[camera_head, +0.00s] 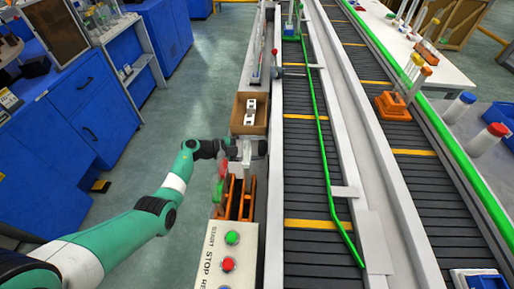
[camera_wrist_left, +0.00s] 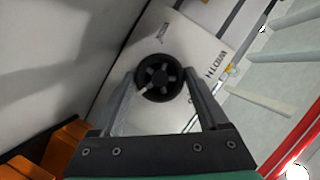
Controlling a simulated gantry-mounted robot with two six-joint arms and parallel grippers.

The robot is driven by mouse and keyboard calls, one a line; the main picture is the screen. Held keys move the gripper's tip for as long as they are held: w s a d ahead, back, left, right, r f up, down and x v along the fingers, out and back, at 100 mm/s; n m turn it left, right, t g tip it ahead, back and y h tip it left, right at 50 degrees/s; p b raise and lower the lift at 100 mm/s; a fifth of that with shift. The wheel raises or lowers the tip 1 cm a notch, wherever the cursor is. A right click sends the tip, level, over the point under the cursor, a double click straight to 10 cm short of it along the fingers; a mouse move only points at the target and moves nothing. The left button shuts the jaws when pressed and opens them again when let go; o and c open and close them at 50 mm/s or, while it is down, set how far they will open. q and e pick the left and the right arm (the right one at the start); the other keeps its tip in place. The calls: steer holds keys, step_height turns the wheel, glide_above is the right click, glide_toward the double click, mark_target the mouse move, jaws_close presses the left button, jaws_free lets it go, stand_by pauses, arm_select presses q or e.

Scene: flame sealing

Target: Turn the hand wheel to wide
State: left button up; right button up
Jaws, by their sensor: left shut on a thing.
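The hand wheel (camera_wrist_left: 160,65) is a black spoked knob on a light plate in the left wrist view. A small pale handle or pointer shows at its lower left. My left gripper (camera_wrist_left: 159,82) has one finger on either side of the wheel and is shut on it. The plate (camera_wrist_left: 188,42) carries dark lettering to the wheel's right, too small and tilted to read surely. In the head view my left gripper (camera_head: 246,150) is beside the conveyor, and the wheel cannot be made out there. My right gripper is not in view.
A START/STOP panel (camera_head: 215,238) with green and red buttons stands in front. An orange frame (camera_head: 238,203) is just before the gripper, a cardboard box (camera_head: 238,117) just behind. The conveyor (camera_head: 305,187) with a green rail runs to the right. Blue cabinets (camera_head: 75,105) stand left.

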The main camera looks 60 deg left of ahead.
arm_select(q)
steer(key=c, duration=0.4)
steer(key=shift+o, duration=0.2)
steer(key=shift+r+n+p, duration=0.2)
steer(key=shift+n+p, duration=0.1)
steer(key=shift+p, duration=0.35)
steer(key=shift+n+g+p, duration=0.5)
steer(key=shift+n+p, duration=0.2)
steer(key=shift+p, duration=0.2)
steer(key=shift+a+h, duration=0.1)
steer(key=shift+h, duration=0.2)
steer(key=shift+f+n+g+h, duration=0.1)
steer(key=shift+n+g+h, duration=0.2)
steer(key=shift+n+g, duration=0.3)
steer(key=shift+n+h+b, duration=0.3)
steer(key=shift+n+b, duration=0.2)
steer(key=shift+n, duration=0.4)
